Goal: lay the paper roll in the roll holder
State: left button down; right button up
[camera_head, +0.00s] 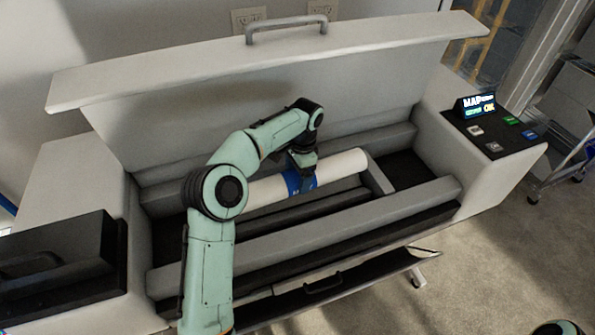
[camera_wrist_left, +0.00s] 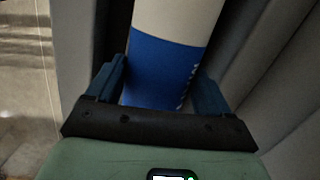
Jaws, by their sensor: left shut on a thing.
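The paper roll (camera_head: 338,167) is white with a blue band around its middle. It lies lengthwise in or just above the roll holder (camera_head: 300,234), the open grey trough of the large printer; I cannot tell whether it touches the bottom. My left gripper (camera_head: 302,175) is shut on the roll at the blue band, coming from above. In the left wrist view the blue band of the roll (camera_wrist_left: 160,72) sits between the two fingers (camera_wrist_left: 158,85). My left arm hides the roll's left end. My right gripper is not in view.
The printer's lid (camera_head: 270,85) stands open behind the trough. A control panel with a lit display (camera_head: 476,106) is at the right. A dark box (camera_head: 60,265) is at the left.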

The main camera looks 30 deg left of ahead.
pick_arm(q)
jog(key=shift+f+b, duration=0.4)
jog(key=shift+f, duration=0.7)
jog(key=shift+f+b, duration=0.35)
jog(key=shift+f, duration=2.1)
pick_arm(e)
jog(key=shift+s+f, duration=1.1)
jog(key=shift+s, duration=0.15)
pick_arm(q)
jog(key=shift+c, duration=0.3)
grip_release()
jog(key=shift+o, duration=0.3)
jog(key=shift+f, duration=0.1)
jog(key=r, duration=0.4)
jog(key=w+r+p, duration=0.1)
jog(key=r, duration=0.2)
jog(key=d+r+p, duration=0.1)
jog(key=r, duration=0.3)
jog(key=shift+w+r, duration=0.25)
jog(key=shift+r, duration=0.7)
jog(key=shift+s+r, duration=0.15)
jog(key=shift+r, duration=0.1)
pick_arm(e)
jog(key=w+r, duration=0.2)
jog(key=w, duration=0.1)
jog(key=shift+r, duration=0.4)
